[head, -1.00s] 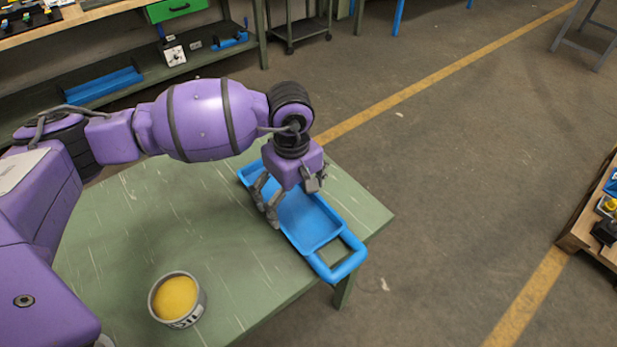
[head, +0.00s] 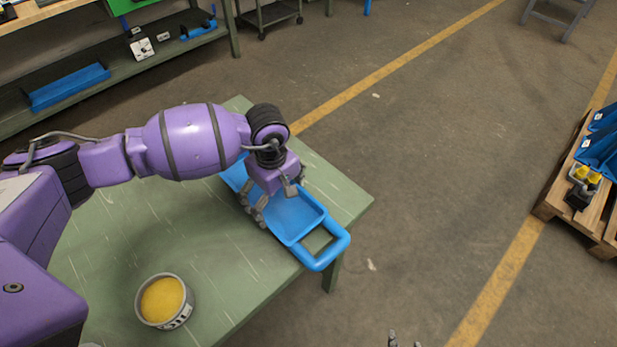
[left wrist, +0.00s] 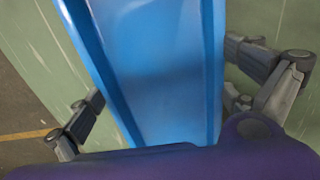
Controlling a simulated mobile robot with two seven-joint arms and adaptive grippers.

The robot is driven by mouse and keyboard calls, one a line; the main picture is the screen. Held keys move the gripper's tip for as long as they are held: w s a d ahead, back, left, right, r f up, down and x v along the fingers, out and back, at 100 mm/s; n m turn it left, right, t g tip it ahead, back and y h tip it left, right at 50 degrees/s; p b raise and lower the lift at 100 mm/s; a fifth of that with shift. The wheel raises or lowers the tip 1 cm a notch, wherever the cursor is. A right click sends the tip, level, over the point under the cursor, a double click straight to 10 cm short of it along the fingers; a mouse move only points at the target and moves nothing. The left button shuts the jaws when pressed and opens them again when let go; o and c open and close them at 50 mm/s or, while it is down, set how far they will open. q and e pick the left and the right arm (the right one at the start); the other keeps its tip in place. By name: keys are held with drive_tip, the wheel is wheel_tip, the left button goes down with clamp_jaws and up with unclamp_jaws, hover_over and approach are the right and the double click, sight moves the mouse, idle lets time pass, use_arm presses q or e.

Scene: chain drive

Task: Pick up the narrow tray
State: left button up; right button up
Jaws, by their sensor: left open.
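The narrow blue tray (head: 297,216) lies on the green table near its right edge, with a loop handle at its near end. It also fills the middle of the left wrist view (left wrist: 160,65). My left gripper (head: 274,203) is over the tray's middle, pointing down. Its fingers are open, one on each side of the tray, in the left wrist view (left wrist: 172,95). I cannot tell whether they touch its sides. The tray's far part is partly hidden by my left arm. Small grey fingertips of my right gripper (head: 403,342) show at the bottom edge.
An open tin (head: 162,302) with yellow contents stands on the green table (head: 120,235), nearer than the tray. A shelf (head: 130,62) with a blue tray and small parts is at the back left. A wooden pallet (head: 566,188) with bins is at the right. The floor between is clear.

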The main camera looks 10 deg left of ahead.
use_arm(q)
drive_tip(key=c, duration=1.7)
drive_tip(key=shift+w+r, duration=0.1)
drive_tip(key=shift+c, duration=0.3)
drive_tip(key=shift+r, duration=0.1)
